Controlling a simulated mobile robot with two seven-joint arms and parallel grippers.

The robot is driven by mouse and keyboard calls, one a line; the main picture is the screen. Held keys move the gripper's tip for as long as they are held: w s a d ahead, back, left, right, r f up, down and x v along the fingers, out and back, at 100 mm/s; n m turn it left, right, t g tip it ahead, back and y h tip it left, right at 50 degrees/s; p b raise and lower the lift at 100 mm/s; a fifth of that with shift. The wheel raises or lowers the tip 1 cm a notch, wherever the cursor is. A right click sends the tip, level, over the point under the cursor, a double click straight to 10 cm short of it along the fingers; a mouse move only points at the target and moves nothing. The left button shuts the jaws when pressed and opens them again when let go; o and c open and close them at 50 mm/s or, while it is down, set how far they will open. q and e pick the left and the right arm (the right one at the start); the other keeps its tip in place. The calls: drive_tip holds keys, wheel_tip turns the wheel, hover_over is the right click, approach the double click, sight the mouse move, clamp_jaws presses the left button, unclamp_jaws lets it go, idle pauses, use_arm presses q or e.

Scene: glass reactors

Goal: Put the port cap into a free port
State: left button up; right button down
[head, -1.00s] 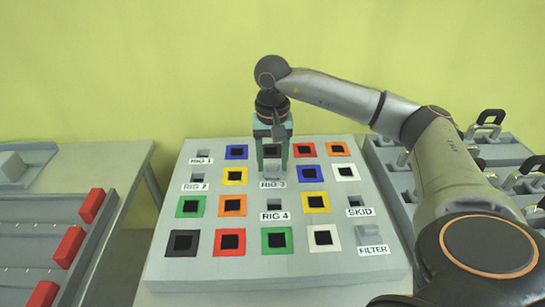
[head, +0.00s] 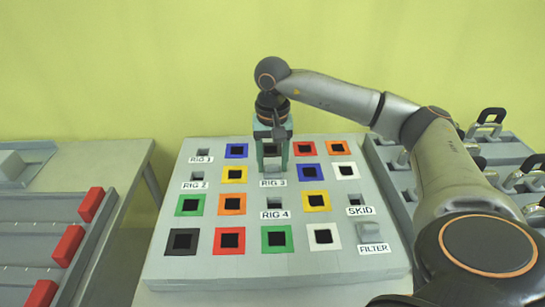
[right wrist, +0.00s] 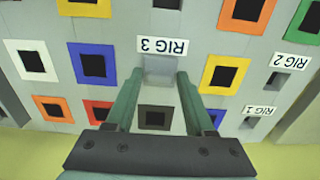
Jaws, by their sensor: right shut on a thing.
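My right gripper (head: 273,170) points down at the port panel (head: 165,262), just behind the RIG 3 label (head: 273,183). It is shut on the port cap, a small grey block (right wrist: 160,70) between its fingertips in the right wrist view. The cap is at the RIG 3 port; I cannot tell how deep it sits. The RIG 1 port (head: 204,152), RIG 2 port (head: 197,176), RIG 4 port (head: 274,203) and SKID port (head: 355,200) show no raised cap. A grey cap (head: 369,232) stands at FILTER. My left gripper is not in view.
Several colour-framed square holes surround the labelled ports, with a black-framed one (right wrist: 155,118) behind RIG 3. A grey rack with red blocks (head: 67,246) is at the left. A grey rack with black-handled items (head: 489,119) is at the right.

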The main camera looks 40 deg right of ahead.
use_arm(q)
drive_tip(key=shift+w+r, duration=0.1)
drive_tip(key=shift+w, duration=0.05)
use_arm(e)
drive_tip(key=shift+c, duration=0.9)
unclamp_jaws()
drive_tip(key=shift+f, duration=0.1)
use_arm(q)
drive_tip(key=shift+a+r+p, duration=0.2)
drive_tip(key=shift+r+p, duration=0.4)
drive_tip(key=shift+p, duration=0.5)
use_arm(e)
wheel_tip(320, 180, up, 13)
drive_tip(key=shift+f, duration=0.2)
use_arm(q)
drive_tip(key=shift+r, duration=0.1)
use_arm(e)
drive_tip(key=shift+r, duration=0.1)
use_arm(q)
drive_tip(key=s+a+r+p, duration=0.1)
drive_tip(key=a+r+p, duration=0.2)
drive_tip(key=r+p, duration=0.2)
drive_tip(key=p, duration=0.3)
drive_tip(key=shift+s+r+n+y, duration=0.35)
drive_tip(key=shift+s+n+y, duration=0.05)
use_arm(e)
wheel_tip(320, 180, up, 8)
